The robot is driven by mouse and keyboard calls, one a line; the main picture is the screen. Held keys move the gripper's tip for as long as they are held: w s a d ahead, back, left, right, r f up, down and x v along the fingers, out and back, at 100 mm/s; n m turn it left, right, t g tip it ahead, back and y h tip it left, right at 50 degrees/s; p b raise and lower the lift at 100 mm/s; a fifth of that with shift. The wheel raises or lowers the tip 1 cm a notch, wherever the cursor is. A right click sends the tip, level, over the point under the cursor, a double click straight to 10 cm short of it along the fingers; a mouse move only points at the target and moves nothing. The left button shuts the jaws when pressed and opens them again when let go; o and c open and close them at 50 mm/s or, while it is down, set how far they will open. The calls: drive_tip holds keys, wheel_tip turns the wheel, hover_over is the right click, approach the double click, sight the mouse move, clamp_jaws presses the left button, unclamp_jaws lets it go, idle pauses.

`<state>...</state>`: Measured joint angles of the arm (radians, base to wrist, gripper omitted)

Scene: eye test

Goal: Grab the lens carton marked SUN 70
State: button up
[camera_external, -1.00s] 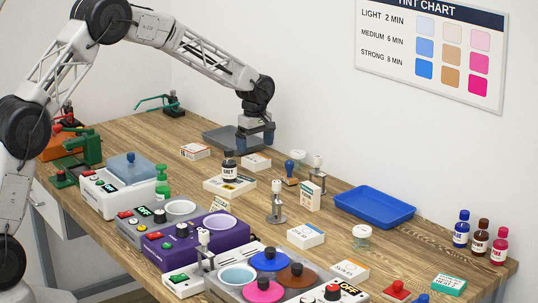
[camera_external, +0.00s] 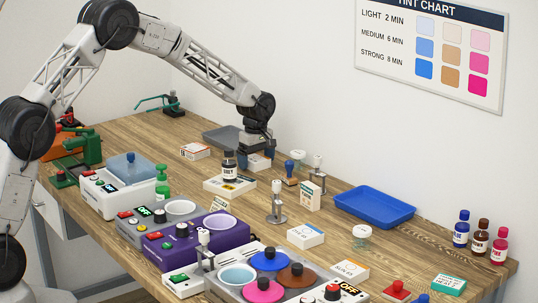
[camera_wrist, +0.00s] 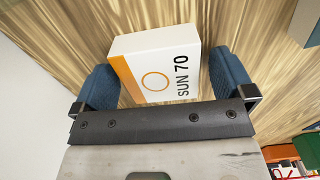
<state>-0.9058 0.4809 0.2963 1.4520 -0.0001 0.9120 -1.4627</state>
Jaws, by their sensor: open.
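The SUN 70 carton (camera_wrist: 158,68), white with an orange stripe and an orange ring, lies on the wooden table. In the wrist view it sits between the two blue fingers of my gripper (camera_wrist: 160,88), with a narrow gap to the left finger and the right finger very close to it; I cannot tell whether that one touches. In the external view the carton (camera_external: 259,162) shows at the far part of the table, partly hidden by my gripper (camera_external: 256,156). My gripper is open around the carton.
A white and orange-red carton (camera_external: 195,151) lies left of my gripper.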

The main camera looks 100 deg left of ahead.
drive_tip(key=shift+f, duration=0.15)
idle(0.4)
drive_tip(key=c, duration=1)
